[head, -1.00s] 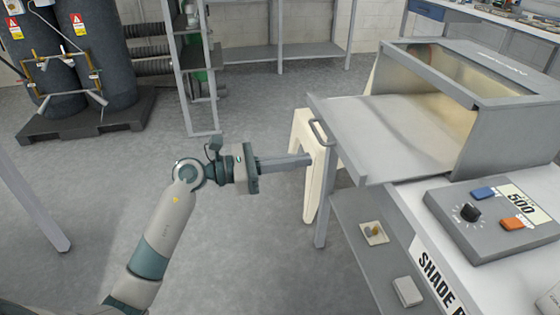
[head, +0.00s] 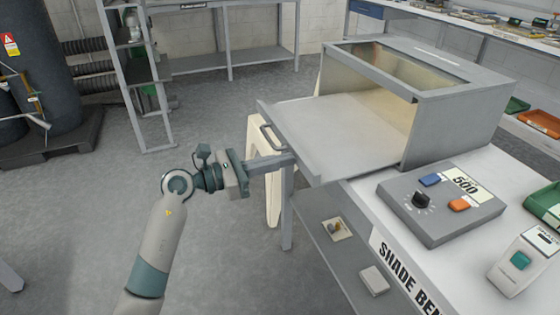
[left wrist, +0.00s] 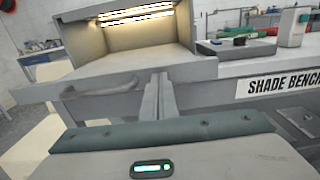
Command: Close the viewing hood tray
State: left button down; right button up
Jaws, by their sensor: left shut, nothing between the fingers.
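The viewing hood (head: 450,100) is a grey box on the bench, with its tray (head: 350,130) pulled out toward the left. A bar handle (head: 270,134) is on the tray's front edge. My left gripper (head: 292,158) is shut and empty, its fingertips beside the tray front, just below and right of the handle in the head view. In the left wrist view the shut fingers (left wrist: 160,85) point at the tray front, right of the handle (left wrist: 98,88). Whether they touch it I cannot tell. My right gripper is not in view.
A control box (head: 440,205) with a knob and a handheld device (head: 527,262) lie on the bench right of the hood. A cream panel (head: 262,180) stands behind the gripper. A metal shelf (head: 215,60) stands at the back.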

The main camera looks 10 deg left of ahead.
aim_at(346, 148)
pick_arm(q)
jog(key=x, duration=1.7)
jog(key=shift+w, duration=0.15)
jog(key=shift+w+d, duration=0.2)
jog(key=shift+d, duration=0.15)
jog(key=shift+w+d, duration=0.1)
jog(key=shift+d, duration=0.05)
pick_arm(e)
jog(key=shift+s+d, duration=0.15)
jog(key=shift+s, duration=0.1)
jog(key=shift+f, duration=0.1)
